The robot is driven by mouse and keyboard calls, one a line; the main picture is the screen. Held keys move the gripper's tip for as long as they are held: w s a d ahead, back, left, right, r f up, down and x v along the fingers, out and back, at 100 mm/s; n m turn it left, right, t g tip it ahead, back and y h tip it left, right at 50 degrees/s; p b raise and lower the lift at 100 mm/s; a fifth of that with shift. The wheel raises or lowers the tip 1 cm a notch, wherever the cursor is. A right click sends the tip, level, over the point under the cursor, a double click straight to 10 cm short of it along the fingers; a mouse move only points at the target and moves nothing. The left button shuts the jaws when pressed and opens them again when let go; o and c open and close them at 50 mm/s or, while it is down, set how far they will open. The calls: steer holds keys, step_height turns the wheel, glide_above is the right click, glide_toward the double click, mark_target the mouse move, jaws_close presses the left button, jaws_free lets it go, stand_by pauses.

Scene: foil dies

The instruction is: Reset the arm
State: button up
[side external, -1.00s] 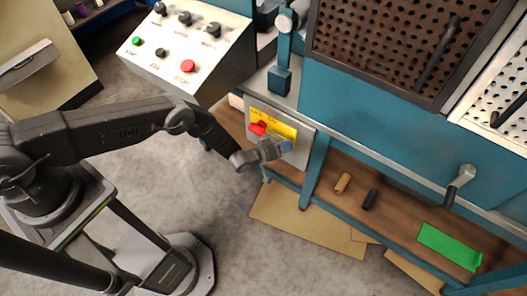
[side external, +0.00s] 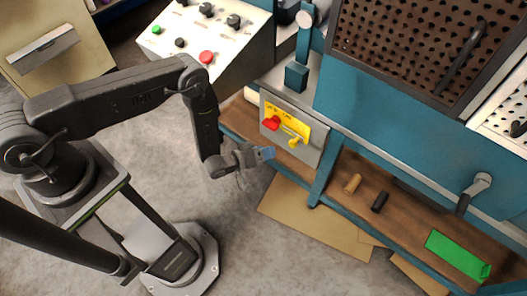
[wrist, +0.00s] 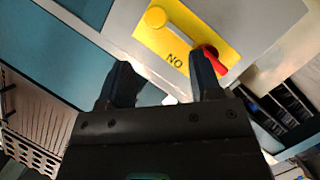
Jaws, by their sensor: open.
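My gripper (side external: 266,154) is open and empty, apart from the switch plate on the blue machine. In the side view it is to the lower left of the plate. The plate bears a yellow label (side external: 285,118), a red knob (side external: 271,123) at its left and a yellow lever (side external: 294,138) at its lower right. In the wrist view my gripper (wrist: 161,75) shows two dark fingers spread apart. Beyond them are the yellow label (wrist: 200,20), reading "NO" upside down, the yellow lever (wrist: 157,17) and part of the red knob (wrist: 210,60).
A white control box (side external: 228,42) with several knobs and a red button stands behind. The wooden shelf (side external: 330,170) of the blue machine holds a tan cylinder (side external: 352,183), a black cylinder (side external: 380,202) and a green sheet (side external: 456,254).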

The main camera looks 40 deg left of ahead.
stand_by(0.3)
steer(key=w+a+r+m+g+y, duration=0.15)
steer(key=w+r, duration=0.35)
steer(key=r, duration=0.7)
steer(key=w+a+r+m+g+y, duration=0.15)
steer(key=w+r, duration=0.35)
steer(key=r, duration=0.7)
steer(key=s+a+r+g+y, duration=0.15)
steer(key=s+r, duration=0.25)
steer(key=r, duration=0.4)
steer(key=s+a+r, duration=0.3)
steer(key=r, duration=0.5)
steer(key=s+a+r+g, duration=0.1)
steer(key=s+r, duration=0.2)
steer(key=s, duration=0.6)
steer(key=s+a+r+m+g, duration=0.1)
steer(key=s+r, duration=0.2)
steer(key=s, duration=0.6)
steer(key=s+a+r+m+g, duration=0.1)
steer(key=s+r, duration=0.3)
steer(key=s, duration=0.5)
steer(key=shift+g, duration=0.45)
steer(key=shift+a+y, duration=0.1)
steer(key=shift+y, duration=0.15)
